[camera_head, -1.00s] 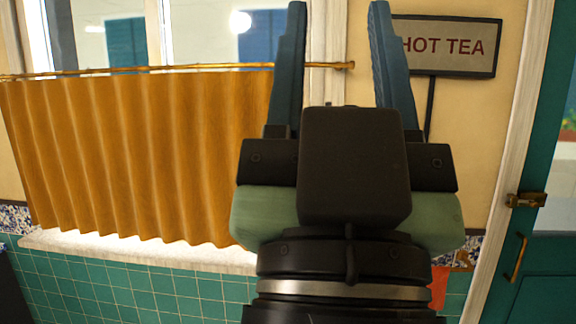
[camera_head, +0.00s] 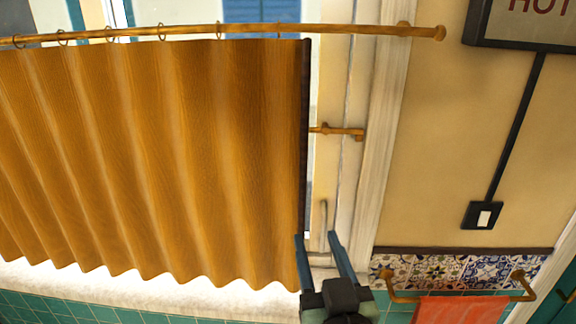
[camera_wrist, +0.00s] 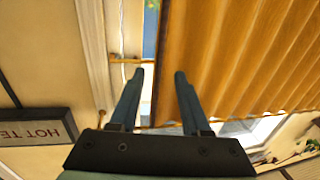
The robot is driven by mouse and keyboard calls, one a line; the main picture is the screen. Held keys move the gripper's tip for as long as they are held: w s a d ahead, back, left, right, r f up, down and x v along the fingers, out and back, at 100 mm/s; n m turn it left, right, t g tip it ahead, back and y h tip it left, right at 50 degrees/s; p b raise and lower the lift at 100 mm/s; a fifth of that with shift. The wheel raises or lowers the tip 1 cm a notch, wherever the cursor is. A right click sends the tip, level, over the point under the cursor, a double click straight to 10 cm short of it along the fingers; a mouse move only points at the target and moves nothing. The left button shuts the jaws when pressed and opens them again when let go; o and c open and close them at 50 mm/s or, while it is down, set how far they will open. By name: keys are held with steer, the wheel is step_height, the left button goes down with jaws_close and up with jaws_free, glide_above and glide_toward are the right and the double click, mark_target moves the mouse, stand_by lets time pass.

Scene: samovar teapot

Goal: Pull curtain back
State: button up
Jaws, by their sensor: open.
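The orange-brown curtain (camera_head: 150,150) hangs in folds from a brass rod (camera_head: 330,28) on rings and covers most of the window. Its dark right edge (camera_head: 304,140) hangs near the right side of the window. My gripper (camera_head: 315,236) is open at the lower right corner of the curtain, its left finger overlapping that edge. In the wrist view my gripper (camera_wrist: 159,72) has the curtain's dark edge between its fingers in the picture, with the curtain (camera_wrist: 240,55) to the right. I cannot tell whether the fingers touch the cloth.
A window latch (camera_head: 340,131) sticks out right of the curtain edge. A pale sill (camera_head: 150,290) runs below. Right of the window are a black switch (camera_head: 483,215), a HOT TEA sign (camera_head: 530,20) and a red towel (camera_head: 460,310) on a rail (camera_head: 405,298).

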mark_target(303, 200)
steer(key=w+p, duration=0.2)
steer(key=w, duration=0.2)
steer(key=w+a+p, duration=0.1)
steer(key=w, duration=0.3)
steer(key=w+a+p, duration=0.1)
steer(key=w+p, duration=0.1)
steer(key=w, duration=0.2)
steer(key=shift+w+a+f+p, duration=0.15)
steer(key=shift+w+a+p, duration=0.1)
steer(key=shift+w+p, duration=0.05)
jaws_close()
stand_by(1.2)
